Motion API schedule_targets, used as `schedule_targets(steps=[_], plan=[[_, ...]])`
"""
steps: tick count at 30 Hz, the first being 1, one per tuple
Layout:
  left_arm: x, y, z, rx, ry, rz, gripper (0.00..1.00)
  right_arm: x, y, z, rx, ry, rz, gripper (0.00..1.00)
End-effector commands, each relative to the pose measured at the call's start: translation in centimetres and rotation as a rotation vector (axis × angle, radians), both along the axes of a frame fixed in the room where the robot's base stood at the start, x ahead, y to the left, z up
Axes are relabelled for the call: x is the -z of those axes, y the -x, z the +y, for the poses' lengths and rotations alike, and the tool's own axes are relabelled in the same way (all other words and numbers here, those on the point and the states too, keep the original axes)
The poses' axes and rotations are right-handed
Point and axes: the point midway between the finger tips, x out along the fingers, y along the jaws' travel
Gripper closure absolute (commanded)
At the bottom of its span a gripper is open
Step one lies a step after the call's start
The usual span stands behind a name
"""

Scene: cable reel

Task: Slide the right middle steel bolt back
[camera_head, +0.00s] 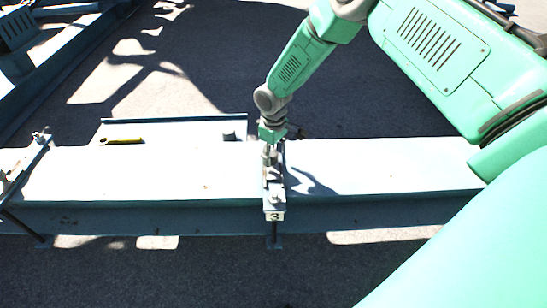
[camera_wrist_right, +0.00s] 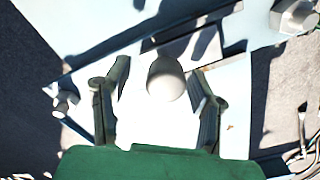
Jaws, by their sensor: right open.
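My right gripper (camera_head: 270,152) is above the middle clamp bracket (camera_head: 274,216), which carries a label reading 3. In the right wrist view, my right gripper (camera_wrist_right: 160,85) is open, with a finger on each side of a pale grey, round-ended steel bolt (camera_wrist_right: 166,77). Gaps show between the bolt and both fingers; I cannot tell how deep it sits between them. In the head view the bolt is largely hidden by the gripper. My left gripper is out of view.
A pale blue beam (camera_head: 380,165) runs across the view under the bracket. A yellow wrench (camera_head: 121,141) and a small grey cylinder (camera_head: 229,135) lie to the left. Another clamp (camera_head: 30,165) is at far left. A hex nut (camera_wrist_right: 297,15) shows top right in the wrist view.

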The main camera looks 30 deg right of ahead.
Motion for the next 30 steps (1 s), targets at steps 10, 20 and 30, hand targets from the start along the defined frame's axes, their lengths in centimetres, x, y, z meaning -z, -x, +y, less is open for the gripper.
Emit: schedule_targets(steps=[10,20,30], plan=[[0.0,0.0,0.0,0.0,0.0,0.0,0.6,-7.4,-0.2,-0.3,0.0,0.0,-0.003,0.5],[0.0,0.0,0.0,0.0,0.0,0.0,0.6,-10.2,-0.1,-0.3,0.0,-0.002,0.001,0.5],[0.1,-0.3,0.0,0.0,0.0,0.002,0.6,-10.2,-0.1,-0.3,0.0,-0.002,0.001,0.5]])
